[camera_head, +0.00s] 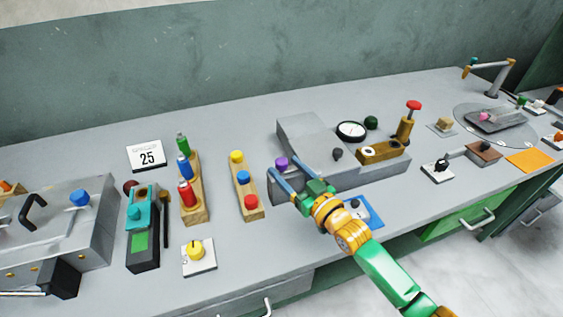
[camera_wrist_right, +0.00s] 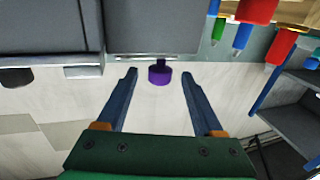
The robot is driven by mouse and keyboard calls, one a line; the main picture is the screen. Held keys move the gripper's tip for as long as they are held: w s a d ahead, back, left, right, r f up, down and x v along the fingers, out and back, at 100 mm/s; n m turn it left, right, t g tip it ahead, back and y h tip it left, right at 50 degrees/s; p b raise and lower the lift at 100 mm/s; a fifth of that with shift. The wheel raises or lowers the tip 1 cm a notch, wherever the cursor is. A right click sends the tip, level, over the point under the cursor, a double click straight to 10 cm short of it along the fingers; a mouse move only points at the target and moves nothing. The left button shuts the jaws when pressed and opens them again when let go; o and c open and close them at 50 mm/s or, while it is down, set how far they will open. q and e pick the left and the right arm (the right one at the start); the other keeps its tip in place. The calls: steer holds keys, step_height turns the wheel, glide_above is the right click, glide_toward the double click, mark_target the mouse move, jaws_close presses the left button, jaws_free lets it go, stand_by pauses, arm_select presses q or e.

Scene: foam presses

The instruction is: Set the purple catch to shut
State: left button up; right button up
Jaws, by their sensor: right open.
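The purple catch (camera_head: 281,163) is a small round purple knob at the front left of a grey press (camera_head: 310,140) in the head view. In the right wrist view the purple catch (camera_wrist_right: 159,74) shows beyond and between my fingertips, beside a grey block. My right gripper (camera_head: 284,172) is close to the catch, with its blue fingers apart. It also shows in the right wrist view (camera_wrist_right: 158,82), open, with nothing between its fingers that I can see gripped. Whether a finger touches the catch cannot be told. My left gripper is not in view.
A wooden block with coloured knobs (camera_head: 247,196) stands left of my right gripper. A rack of coloured bottles (camera_head: 190,200) is farther left. A blue mat (camera_head: 372,210) lies partly behind my right arm.

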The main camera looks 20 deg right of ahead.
mark_target(285, 169)
steer(key=x, duration=0.3)
steer(key=shift+f, duration=0.25)
steer(key=shift+s+r, duration=0.1)
steer(key=shift+s, duration=0.1)
steer(key=shift+c, duration=1.3)
jaws_close()
